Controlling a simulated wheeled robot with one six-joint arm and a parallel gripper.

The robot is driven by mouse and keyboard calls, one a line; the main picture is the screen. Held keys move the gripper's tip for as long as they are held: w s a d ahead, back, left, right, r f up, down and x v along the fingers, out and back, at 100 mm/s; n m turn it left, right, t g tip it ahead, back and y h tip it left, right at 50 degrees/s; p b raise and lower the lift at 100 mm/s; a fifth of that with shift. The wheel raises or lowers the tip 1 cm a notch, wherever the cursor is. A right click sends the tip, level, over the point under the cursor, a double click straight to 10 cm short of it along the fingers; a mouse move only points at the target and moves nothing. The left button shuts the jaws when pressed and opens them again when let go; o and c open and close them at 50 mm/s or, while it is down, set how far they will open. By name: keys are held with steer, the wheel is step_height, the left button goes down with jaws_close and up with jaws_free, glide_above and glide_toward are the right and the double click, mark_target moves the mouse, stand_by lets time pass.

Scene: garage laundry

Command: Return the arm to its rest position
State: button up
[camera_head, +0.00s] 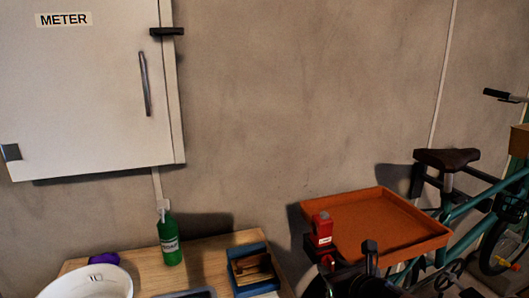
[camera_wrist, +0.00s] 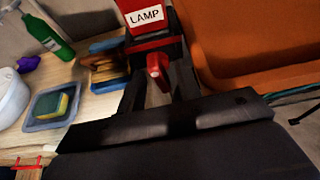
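My gripper (camera_head: 322,249) is in front of the left edge of the orange tray in the head view. It is shut on a red lamp (camera_head: 322,229) with a white label. The wrist view shows the lamp (camera_wrist: 146,17) labelled LAMP at the dark fingertips (camera_wrist: 157,50), with a red part of it reaching back between the fingers. No support shows under the lamp. The fingers' exact contact with it is hard to see against the dark parts.
The wooden table (camera_head: 208,262) holds a green soap bottle (camera_head: 169,240), a white bowl (camera_head: 88,284), a purple item (camera_head: 104,258) and a blue box (camera_head: 252,270). A sponge (camera_wrist: 54,103) lies in a blue dish. Right are the orange tray (camera_head: 385,205) and a bicycle (camera_head: 462,205). A meter cabinet (camera_head: 85,95) hangs above.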

steer(key=shift+d+r+m+y+p, duration=0.15)
steer(key=shift+m+y+p, duration=0.5)
steer(key=shift+p, duration=0.95)
steer(key=shift+d+r+m+y+p, duration=0.1)
steer(key=shift+m+y+p, duration=0.25)
steer(key=shift+m+p, duration=0.9)
steer(key=shift+f+m+g+y+p, duration=0.15)
steer(key=shift+m+g+y+p, duration=0.25)
steer(key=shift+p, duration=1.05)
